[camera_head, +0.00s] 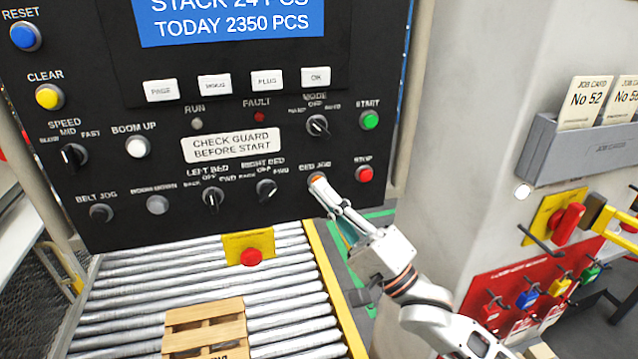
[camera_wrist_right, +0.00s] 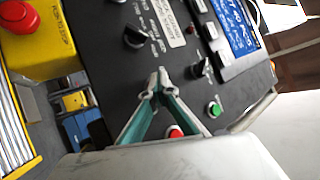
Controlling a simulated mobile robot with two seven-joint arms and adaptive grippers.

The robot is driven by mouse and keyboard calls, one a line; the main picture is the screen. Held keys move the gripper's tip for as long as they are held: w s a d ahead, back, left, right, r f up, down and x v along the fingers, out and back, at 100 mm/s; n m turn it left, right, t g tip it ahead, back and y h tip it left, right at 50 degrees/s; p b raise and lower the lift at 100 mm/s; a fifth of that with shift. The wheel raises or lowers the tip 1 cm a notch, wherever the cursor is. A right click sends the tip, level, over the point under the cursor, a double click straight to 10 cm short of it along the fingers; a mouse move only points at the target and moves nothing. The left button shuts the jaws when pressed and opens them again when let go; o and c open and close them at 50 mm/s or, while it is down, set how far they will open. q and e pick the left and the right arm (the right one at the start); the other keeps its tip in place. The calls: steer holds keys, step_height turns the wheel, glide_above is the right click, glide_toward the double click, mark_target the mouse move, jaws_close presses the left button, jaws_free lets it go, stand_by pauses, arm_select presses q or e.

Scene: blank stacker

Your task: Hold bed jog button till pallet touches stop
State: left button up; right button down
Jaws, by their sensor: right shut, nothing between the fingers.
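The orange bed jog button (camera_head: 317,179) is on the lower right of the black control panel (camera_head: 285,205). My right gripper (camera_head: 320,186) is shut and empty, with its fingertips at that button, seemingly touching it and partly covering it. In the right wrist view, the closed fingertips (camera_wrist_right: 158,82) meet against the panel, and the button is hidden behind them. The wooden pallet (camera_head: 206,328) lies on the roller bed (camera_head: 300,290) at the bottom of the head view. I cannot make out the pallet's stop. My left gripper is not in view.
Close to the gripper are the red stop button (camera_head: 364,174), green start button (camera_head: 369,120) and right bed knob (camera_head: 266,189). A yellow box with a red emergency button (camera_head: 250,257) hangs below the panel. A pale pillar (camera_head: 460,110) stands to the right.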

stand_by(0.9)
steer(key=shift+s+d+p, duration=0.25)
steer(key=shift+s+p, duration=0.3)
steer(key=shift+s, duration=0.2)
steer(key=s, duration=0.1)
steer(key=s+d+p, duration=0.1)
steer(key=s, duration=0.1)
steer(key=s+p, duration=0.1)
steer(key=shift+s+d, duration=0.25)
steer(key=shift+s, duration=0.15)
steer(key=shift+f, duration=0.1)
stand_by(0.9)
